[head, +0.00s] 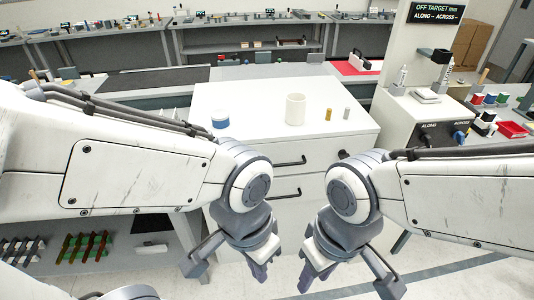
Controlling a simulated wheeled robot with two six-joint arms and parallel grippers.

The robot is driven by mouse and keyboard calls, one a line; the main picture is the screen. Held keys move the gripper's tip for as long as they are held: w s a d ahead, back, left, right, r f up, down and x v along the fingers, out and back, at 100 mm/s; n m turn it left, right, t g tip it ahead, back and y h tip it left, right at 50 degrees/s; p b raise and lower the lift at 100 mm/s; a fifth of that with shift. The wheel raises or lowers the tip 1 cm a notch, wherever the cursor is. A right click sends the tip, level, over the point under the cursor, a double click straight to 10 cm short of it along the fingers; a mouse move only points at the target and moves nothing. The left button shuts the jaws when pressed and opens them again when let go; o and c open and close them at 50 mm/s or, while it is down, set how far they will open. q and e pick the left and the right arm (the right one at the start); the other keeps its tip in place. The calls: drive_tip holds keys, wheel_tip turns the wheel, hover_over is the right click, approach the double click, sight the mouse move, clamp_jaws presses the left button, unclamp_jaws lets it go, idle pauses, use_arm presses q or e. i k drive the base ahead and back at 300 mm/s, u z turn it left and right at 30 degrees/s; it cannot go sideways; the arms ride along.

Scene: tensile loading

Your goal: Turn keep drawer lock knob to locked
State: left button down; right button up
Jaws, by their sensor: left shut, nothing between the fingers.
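A white drawer cabinet (360,133) stands in the middle of the head view, with dark bar handles on its drawers. The top drawer's handle (290,162) is in plain view. A small dark piece (343,155) at the top right of the drawer front may be the lock knob; it is too small to read its setting. My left gripper (264,272) is shut and empty, pointing down in front of the lower drawers. My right gripper (309,275) hangs down to its right, apart from the cabinet. Its finger gap is not clear. Neither gripper touches the small dark piece.
On the cabinet top stand a blue-and-white jar (220,120), a white cup (295,108), a brass cylinder (328,114) and a grey cylinder (347,112). A machine with knobs labelled ALONG and ACROSS (430,132) stands at right. Floor shows below my grippers.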

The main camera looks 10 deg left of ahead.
sight(342, 155)
drive_tip(key=u, duration=1.1)
drive_tip(key=i, duration=0.65)
drive_tip(key=z, duration=2.3)
